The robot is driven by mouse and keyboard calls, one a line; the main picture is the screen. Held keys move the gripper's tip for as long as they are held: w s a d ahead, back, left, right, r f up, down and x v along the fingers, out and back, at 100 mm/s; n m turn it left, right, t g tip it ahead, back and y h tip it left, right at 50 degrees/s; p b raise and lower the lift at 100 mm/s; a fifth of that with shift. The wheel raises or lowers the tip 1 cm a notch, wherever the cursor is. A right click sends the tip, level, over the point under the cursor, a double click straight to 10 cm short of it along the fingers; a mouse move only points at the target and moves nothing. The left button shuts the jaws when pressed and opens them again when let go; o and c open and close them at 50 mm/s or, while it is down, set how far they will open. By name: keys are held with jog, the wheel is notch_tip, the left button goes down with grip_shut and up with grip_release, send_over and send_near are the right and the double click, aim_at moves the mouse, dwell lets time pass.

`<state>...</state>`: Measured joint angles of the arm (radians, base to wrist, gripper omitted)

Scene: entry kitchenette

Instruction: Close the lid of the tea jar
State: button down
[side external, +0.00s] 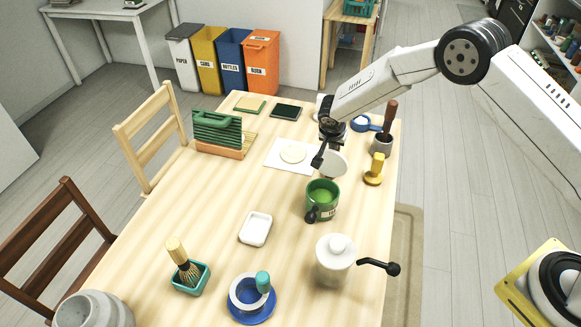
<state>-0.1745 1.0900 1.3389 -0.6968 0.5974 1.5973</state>
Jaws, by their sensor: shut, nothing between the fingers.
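The green tea jar (322,203) stands upright on the table, right of its middle, with a white label low on its front and a dark knob at its front left. Its mouth is open and bright green shows inside. A pale round lid (333,164) stands tilted up at the jar's far side, its face toward the camera. My gripper (318,160) is shut and empty, at the upper left edge of the lid, above and behind the jar. I cannot tell whether a fingertip touches the lid.
A white pot (335,258) with a black side handle stands in front of the jar. A white dish (256,229) lies left. The table's left middle is clear.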

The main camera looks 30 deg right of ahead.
aim_at(329, 154)
jog(key=shift+s+a+r+t+h, duration=0.2)
jog(key=shift+s+a+t+h, duration=0.2)
jog(key=shift+a+h, duration=0.1)
dwell(0.3)
jog(key=shift+s+a+r+t+h, duration=0.25)
jog(key=shift+s+a+t+h, duration=0.4)
jog(key=shift+a+t+h, duration=0.15)
jog(key=shift+s+a, duration=0.6)
jog(key=shift+a, duration=0.1)
jog(key=shift+s+a+f, duration=0.2)
jog(key=shift+s+a, duration=0.35)
jog(key=shift+a, duration=0.05)
jog(key=shift+s+a+f, duration=0.2)
jog(key=shift+s+a, duration=0.3)
jog(key=shift+a, duration=0.05)
jog(key=s+a+f, duration=0.2)
jog(key=shift+s+a+f, duration=0.1)
jog(key=shift+a+f, duration=0.2)
jog(key=shift+r, duration=0.1)
